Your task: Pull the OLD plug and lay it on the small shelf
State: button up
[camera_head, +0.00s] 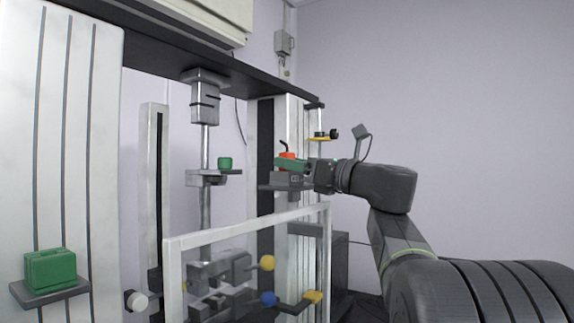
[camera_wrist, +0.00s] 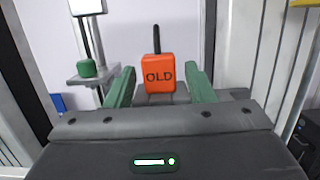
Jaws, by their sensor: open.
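The orange OLD plug (camera_wrist: 158,78) stands upright in the wrist view, with a black cable rising from its top. In the head view the plug (camera_head: 287,155) shows above a grey block (camera_head: 286,181) on the machine's right column. My gripper (camera_wrist: 159,72) is open, with one green finger on each side of the plug and a gap on both sides. In the head view my gripper (camera_head: 285,163) partly hides the plug. A small grey shelf (camera_head: 207,179) on the central rod bears a green piece (camera_head: 225,163); this piece (camera_wrist: 87,68) also shows in the wrist view.
A green case (camera_head: 50,269) sits on another grey shelf (camera_head: 50,293) at far left. A clear framed guard (camera_head: 245,231) stands below my gripper. A yellow bracket (camera_head: 319,138) with a black knob is above right. Yellow and blue knobs sit behind the guard.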

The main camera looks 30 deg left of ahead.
jog(key=shift+s+d, duration=0.1)
jog(key=shift+d, duration=0.05)
jog(key=shift+c, duration=0.4)
jog(key=c, duration=0.8)
jog(key=shift+r+p, duration=1.45)
jog(key=shift+r, duration=0.9)
jog(key=shift+c, duration=0.2)
